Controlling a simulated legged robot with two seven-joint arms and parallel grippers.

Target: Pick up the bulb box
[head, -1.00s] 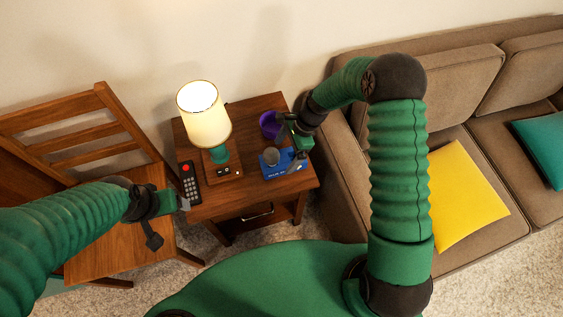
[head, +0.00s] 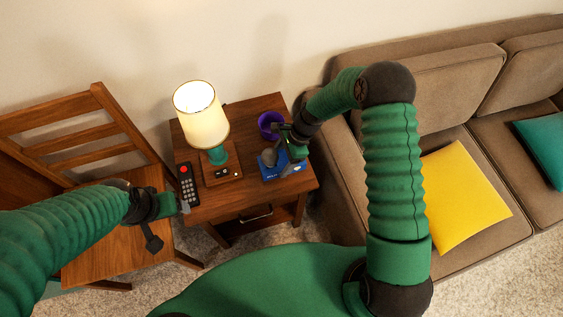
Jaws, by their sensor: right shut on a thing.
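The bulb box (head: 270,174) is a small blue box with white markings at the front right of the wooden side table. A grey rounded shape (head: 268,157) shows at its upper left; I cannot tell if it is part of the box. My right gripper (head: 287,160) reaches down over the box from the upper right, shut on it and hiding part of its top. I cannot tell whether the box is clear of the table. My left gripper (head: 182,206) is at the table's left edge, away from the box; its jaws are too small to read.
A purple cup (head: 270,124) stands just behind the box. A lit lamp (head: 203,120) on a wooden base and a dark remote (head: 188,184) are on the table's (head: 230,202) left half. A chair (head: 105,245) stands left, a sofa (head: 345,190) right.

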